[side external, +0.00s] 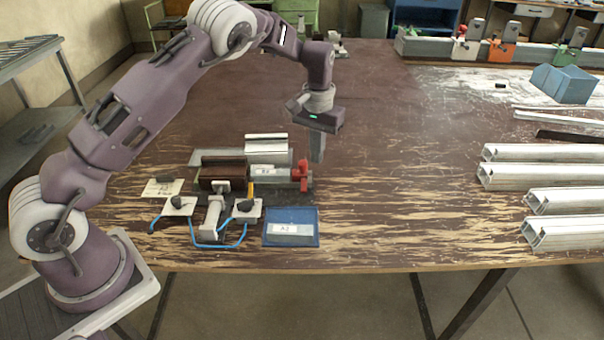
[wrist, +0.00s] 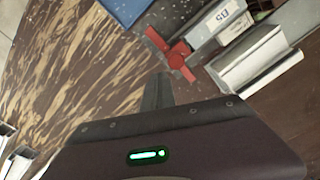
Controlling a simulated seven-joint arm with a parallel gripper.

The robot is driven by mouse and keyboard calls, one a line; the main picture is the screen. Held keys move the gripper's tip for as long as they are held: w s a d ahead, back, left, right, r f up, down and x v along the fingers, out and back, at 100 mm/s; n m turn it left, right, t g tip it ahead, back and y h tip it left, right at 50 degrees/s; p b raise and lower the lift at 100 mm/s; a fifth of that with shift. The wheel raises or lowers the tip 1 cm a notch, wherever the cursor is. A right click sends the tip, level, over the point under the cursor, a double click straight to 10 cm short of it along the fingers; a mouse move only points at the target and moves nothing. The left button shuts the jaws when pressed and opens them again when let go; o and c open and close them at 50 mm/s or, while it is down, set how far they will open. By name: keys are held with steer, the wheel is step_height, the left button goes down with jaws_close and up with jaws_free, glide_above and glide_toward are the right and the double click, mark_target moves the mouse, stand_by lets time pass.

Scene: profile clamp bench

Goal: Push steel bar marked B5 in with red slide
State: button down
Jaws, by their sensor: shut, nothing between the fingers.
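The steel bar with a white label (side external: 268,171) lies in the clamp fixture between a brown block (side external: 222,172) and the red slide. The bar's label also shows in the wrist view (wrist: 229,14), where it seems to read B5. The red slide (side external: 301,175) stands at the bar's right end; in the wrist view (wrist: 178,56) its crossed red arms lie just beyond my fingertips. My gripper (side external: 317,160) is shut and empty, pointing down to the right of the red slide. In the wrist view my gripper (wrist: 160,78) appears apart from the slide.
A blue tray (side external: 306,235) with a labelled piece stands in front of the fixture. Toggle levers (side external: 214,215) and blue hoses sit at its front left. A pale profile piece (side external: 266,143) stands behind it. Long aluminium profiles (side external: 545,153) lie at right. The table between is clear.

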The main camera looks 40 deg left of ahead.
steer(key=shift+f, duration=0.1)
stand_by(0.3)
steer(key=shift+f, duration=0.95)
steer(key=shift+s+a, duration=4.6)
step_height(320, 180, up, 7)
steer(key=w+d, duration=0.1)
stand_by(0.4)
steer(key=shift+r, duration=0.15)
